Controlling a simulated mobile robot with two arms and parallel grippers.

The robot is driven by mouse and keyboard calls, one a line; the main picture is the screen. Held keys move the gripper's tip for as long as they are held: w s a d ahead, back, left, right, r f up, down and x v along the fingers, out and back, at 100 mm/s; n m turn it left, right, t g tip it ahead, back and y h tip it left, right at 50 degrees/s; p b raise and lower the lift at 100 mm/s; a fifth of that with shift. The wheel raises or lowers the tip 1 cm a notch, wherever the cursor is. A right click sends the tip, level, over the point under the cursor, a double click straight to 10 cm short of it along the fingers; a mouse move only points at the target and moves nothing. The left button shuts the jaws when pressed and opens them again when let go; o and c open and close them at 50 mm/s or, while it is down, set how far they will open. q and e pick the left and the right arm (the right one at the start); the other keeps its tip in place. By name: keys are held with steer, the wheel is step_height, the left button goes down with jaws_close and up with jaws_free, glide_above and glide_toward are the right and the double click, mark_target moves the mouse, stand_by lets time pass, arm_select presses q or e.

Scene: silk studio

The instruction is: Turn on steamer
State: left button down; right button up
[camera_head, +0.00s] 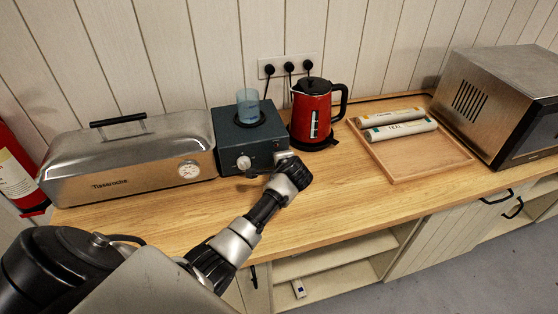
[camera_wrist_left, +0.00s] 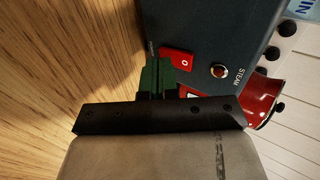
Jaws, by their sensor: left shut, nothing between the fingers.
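The steamer (camera_head: 232,137) is a dark blue-grey box on the wooden counter with a dial on its front and a clear cup of blue liquid (camera_head: 247,104) on top. In the left wrist view, the steamer's side (camera_wrist_left: 217,28) carries a red rocker switch (camera_wrist_left: 178,61) marked "O" and a round light (camera_wrist_left: 218,70) beside the word "STEAM". My left gripper (camera_wrist_left: 158,62) is shut and empty, its green fingertips beside the switch and covering part of it. I cannot tell whether they touch it. In the head view the left hand (camera_head: 290,172) is at the steamer's right front corner.
A red kettle (camera_head: 311,113) stands close to the right of the steamer, below wall sockets (camera_head: 289,66). A metal case with a gauge (camera_head: 130,160) is to the left. A wooden tray (camera_head: 420,157) with two rolls and a microwave (camera_head: 490,100) are at the right. The front counter is clear.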

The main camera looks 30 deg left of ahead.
arm_select(q)
steer(key=shift+w+a+f, duration=0.1)
steer(key=shift+w+a, duration=0.2)
steer(key=shift+a+f+b, duration=0.15)
steer(key=shift+f+b, duration=0.1)
steer(key=shift+b, duration=0.45)
steer(key=shift+r+p, duration=0.3)
steer(key=shift+w+r+p, duration=0.15)
steer(key=shift+r+p, duration=0.75)
steer(key=shift+p, duration=0.05)
steer(key=shift+f, duration=0.1)
